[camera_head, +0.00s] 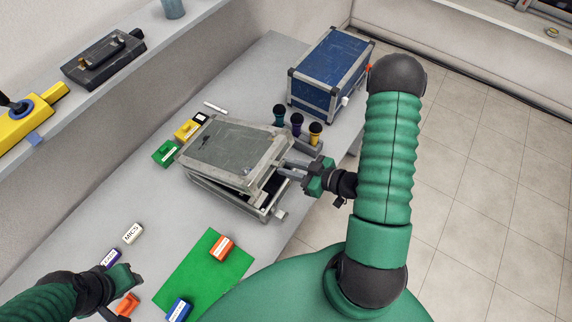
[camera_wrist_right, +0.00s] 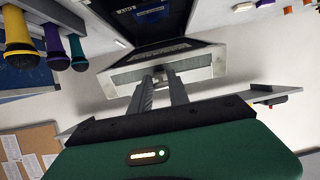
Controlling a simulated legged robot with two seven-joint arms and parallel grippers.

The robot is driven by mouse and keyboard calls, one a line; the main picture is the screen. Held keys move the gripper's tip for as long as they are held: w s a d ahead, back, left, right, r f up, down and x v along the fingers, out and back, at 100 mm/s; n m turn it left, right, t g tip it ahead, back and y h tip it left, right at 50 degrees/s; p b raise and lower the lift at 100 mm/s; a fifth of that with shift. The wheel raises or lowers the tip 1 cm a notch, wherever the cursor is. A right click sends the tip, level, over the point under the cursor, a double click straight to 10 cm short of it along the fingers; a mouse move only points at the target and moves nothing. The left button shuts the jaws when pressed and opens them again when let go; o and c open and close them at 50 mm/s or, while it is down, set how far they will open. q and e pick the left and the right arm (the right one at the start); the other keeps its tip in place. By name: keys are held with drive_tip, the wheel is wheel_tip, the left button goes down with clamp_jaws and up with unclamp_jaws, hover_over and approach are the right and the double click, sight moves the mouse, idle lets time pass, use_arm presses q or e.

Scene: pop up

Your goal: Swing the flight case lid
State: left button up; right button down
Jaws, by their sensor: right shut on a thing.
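The grey flight case (camera_head: 225,196) sits on the table with its lid (camera_head: 232,150) partly raised; a dark gap shows between lid and base on the side toward my right arm. My right gripper (camera_head: 290,172) is at that side, shut on the lid's edge. In the right wrist view the fingers (camera_wrist_right: 166,80) meet the pale lid rim (camera_wrist_right: 190,66), and the dark inside of the case shows beyond. My left gripper (camera_head: 122,290) is over the table at the lower left, near an orange block; its fingers are too unclear to tell their opening.
A blue case (camera_head: 328,75) stands at the far end of the table. Three microphones (camera_head: 297,122) stand between it and the flight case. Green (camera_head: 166,154) and yellow blocks lie left of the flight case. A green mat (camera_head: 190,280) with labelled blocks lies in front.

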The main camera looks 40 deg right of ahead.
wheel_tip(320, 180, down, 9)
drive_tip(key=s+d+b, duration=0.1)
drive_tip(key=s+b, duration=0.1)
drive_tip(key=b, duration=0.4)
drive_tip(key=shift+s+d+r, duration=0.15)
drive_tip(key=shift+s, duration=0.2)
drive_tip(key=f+b, duration=0.2)
drive_tip(key=f, duration=0.1)
drive_tip(key=f+b, duration=0.1)
drive_tip(key=b, duration=0.1)
drive_tip(key=shift+s+d+f, duration=0.15)
drive_tip(key=shift+s+f, duration=0.25)
drive_tip(key=c, duration=1.2)
unclamp_jaws()
drive_tip(key=shift+r, duration=0.2)
drive_tip(key=shift+o, duration=0.2)
